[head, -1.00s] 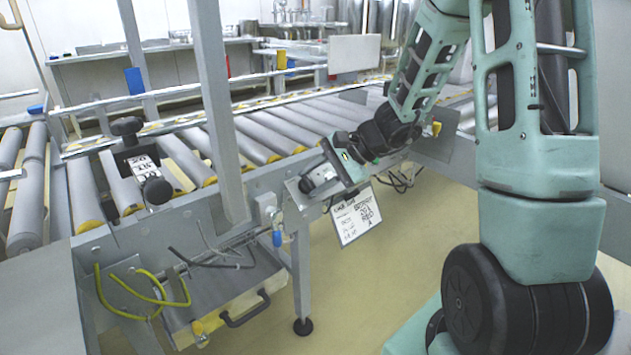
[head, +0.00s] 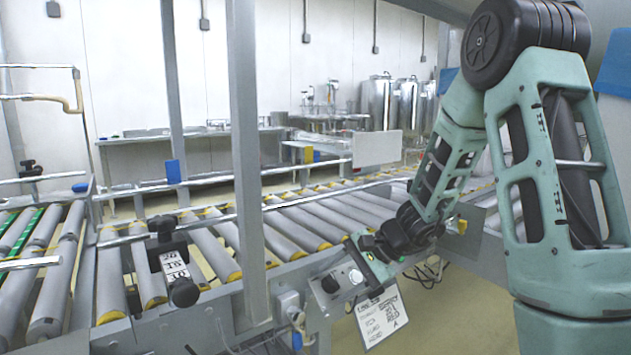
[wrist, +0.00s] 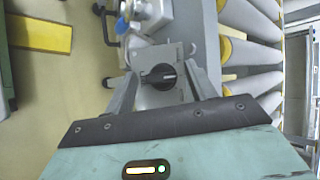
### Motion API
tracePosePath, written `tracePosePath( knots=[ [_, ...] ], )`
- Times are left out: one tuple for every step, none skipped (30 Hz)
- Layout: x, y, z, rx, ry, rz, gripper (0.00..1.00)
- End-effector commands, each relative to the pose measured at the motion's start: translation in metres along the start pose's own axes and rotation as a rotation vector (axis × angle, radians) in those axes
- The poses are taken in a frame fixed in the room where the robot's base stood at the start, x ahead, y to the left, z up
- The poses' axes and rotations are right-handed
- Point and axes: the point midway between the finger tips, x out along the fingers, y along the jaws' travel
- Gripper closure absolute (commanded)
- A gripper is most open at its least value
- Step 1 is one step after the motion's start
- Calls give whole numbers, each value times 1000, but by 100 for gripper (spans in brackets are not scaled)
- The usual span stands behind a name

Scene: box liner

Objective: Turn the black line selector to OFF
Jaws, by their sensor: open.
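The black line selector (wrist: 158,76) is a round knob with a pale pointer mark, on a grey box face in the wrist view. My gripper (wrist: 161,70) is open, with one finger on each side of the knob; I cannot tell whether either touches it. In the head view, a dark knob (head: 330,284) shows on the grey control box (head: 325,300) on the conveyor's side, and my gripper (head: 362,268) is close beside it. The OFF marking is not readable in either view.
A white label card (head: 382,318) hangs below my gripper. The roller conveyor (head: 296,236) runs behind the box, with a grey upright post (head: 247,160) to the left. A blue-ended connector (head: 297,340) and cables sit near the box. Yellowish floor lies in front.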

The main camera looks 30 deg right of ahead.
Motion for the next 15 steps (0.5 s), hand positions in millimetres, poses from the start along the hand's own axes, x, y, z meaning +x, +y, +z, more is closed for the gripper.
tracePosePath(
  knots=[
    [-3, -6, 3, -40, -3, 25, 44],
    [-4, -6, 4, -66, -4, 41, 44],
    [-4, -7, 4, -104, -4, 65, 44],
    [-4, -7, 4, -132, -4, 84, 44],
    [-4, -8, 4, -164, -5, 102, 44],
    [-4, -8, 4, -203, -3, 127, 44],
    [-4, -8, 4, -232, -4, 144, 44],
    [-4, -8, 5, -260, -4, 163, 44],
    [-4, -9, 5, -298, -5, 186, 44],
    [-4, -8, 5, -325, -4, 204, 44],
    [-4, -9, 5, -353, -5, 220, 44],
    [-4, -9, 4, -388, -3, 243, 44],
    [-4, -9, 5, -416, -4, 259, 44],
    [-4, -10, 5, -442, -3, 276, 44],
    [-4, -9, 5, -478, -4, 298, 44]
  ],
)
